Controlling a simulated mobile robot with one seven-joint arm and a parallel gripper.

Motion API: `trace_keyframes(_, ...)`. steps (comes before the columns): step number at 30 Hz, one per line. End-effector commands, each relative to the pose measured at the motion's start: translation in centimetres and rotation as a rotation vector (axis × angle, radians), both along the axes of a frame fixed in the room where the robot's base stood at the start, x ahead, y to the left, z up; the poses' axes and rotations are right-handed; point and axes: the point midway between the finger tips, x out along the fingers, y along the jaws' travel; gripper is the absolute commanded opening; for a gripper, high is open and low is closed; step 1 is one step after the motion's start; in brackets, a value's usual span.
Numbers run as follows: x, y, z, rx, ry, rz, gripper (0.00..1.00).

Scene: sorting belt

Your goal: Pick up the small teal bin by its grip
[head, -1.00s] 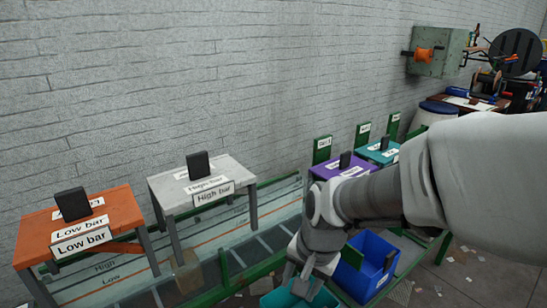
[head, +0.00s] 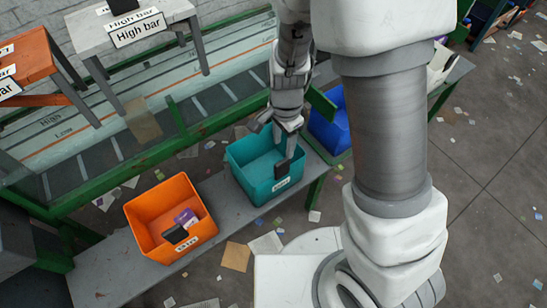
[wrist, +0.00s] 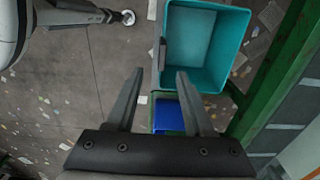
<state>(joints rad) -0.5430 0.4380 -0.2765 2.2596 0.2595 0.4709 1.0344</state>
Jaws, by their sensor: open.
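The small teal bin (head: 246,180) stands on the grey bench in the head view, between an orange bin and a blue bin. Its grip, a black upright tab (head: 282,169), is on the front wall by a white label. My gripper (head: 286,138) is open, fingers pointing down, above the teal bin. In the wrist view the teal bin (wrist: 234,50) looks empty and lies beyond my open fingers (wrist: 160,75). There the black grip (wrist: 163,53) shows edge-on at the bin's left side, roughly in line with the gap between the fingertips. I see no contact.
An orange bin (head: 140,222) with a purple item stands left on the bench (head: 110,268). A blue bin (head: 325,138) is close on the right, partly behind my arm. Green framing and the belt run behind. The high bar table (head: 132,22) is at the upper left.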

Motion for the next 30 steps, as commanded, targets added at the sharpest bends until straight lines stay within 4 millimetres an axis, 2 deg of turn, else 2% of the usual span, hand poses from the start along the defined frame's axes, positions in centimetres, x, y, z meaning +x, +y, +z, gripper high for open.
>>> trace_keyframes(5,-0.1,-0.1,-2.8,-0.003,0.005,-0.004,0.53)
trace_keyframes(15,-0.1,0.0,-10.1,-0.002,0.005,-0.004,0.53)
trace_keyframes(18,0.0,0.0,-11.4,-0.002,0.002,-0.004,0.53)
trace_keyframes(25,0.1,0.1,-12.8,-0.001,0.002,-0.002,0.53)
trace_keyframes(30,0.3,0.2,-15.5,-0.001,0.004,-0.003,0.53)
